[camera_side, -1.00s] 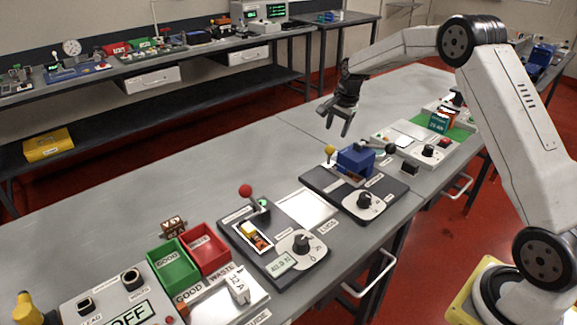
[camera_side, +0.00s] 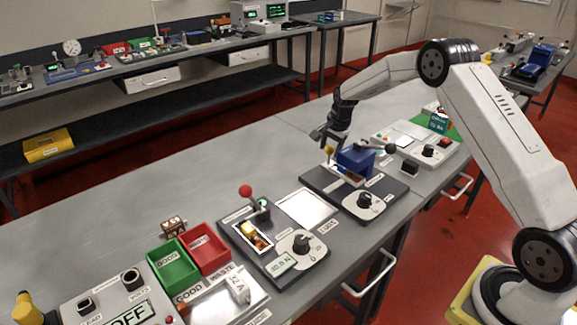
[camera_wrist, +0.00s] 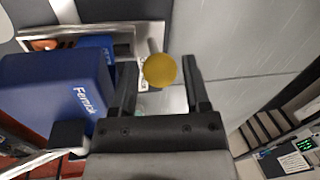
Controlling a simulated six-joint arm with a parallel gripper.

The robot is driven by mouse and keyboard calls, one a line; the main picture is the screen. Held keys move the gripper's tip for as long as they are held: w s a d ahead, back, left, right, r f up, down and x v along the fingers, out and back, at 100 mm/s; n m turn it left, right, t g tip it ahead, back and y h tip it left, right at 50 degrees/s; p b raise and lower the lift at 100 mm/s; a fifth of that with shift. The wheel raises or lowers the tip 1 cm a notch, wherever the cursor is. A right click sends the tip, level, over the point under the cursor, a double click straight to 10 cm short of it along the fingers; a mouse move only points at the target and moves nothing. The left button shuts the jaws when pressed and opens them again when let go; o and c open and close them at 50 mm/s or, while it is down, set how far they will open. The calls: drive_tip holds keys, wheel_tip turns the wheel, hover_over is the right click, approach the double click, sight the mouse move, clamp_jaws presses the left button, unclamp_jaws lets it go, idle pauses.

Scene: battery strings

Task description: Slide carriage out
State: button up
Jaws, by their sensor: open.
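The carriage's yellow ball knob (camera_side: 329,149) is at the left end of a dark station (camera_side: 320,182). In the wrist view the knob (camera_wrist: 160,69) sits on a pale rod, between my gripper's two fingers (camera_wrist: 160,85), with gaps on both sides. My gripper (camera_side: 326,137) is open, just above the knob in the side view; contact cannot be told. A blue housing (camera_side: 356,161) with white lettering stands beside it; it also shows in the wrist view (camera_wrist: 55,95). A pale-framed tray (camera_wrist: 70,33) holding an orange and a blue piece is partly hidden by the housing.
The station has a black dial (camera_side: 364,201). Nearer the front, another station carries a red-knobbed lever (camera_side: 246,191), with green (camera_side: 173,268) and red bins (camera_side: 208,248) beside it. A white unit with a dial (camera_side: 428,152) lies to the right. Bare bench lies left of my gripper.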

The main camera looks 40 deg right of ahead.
clamp_jaws()
idle(1.5)
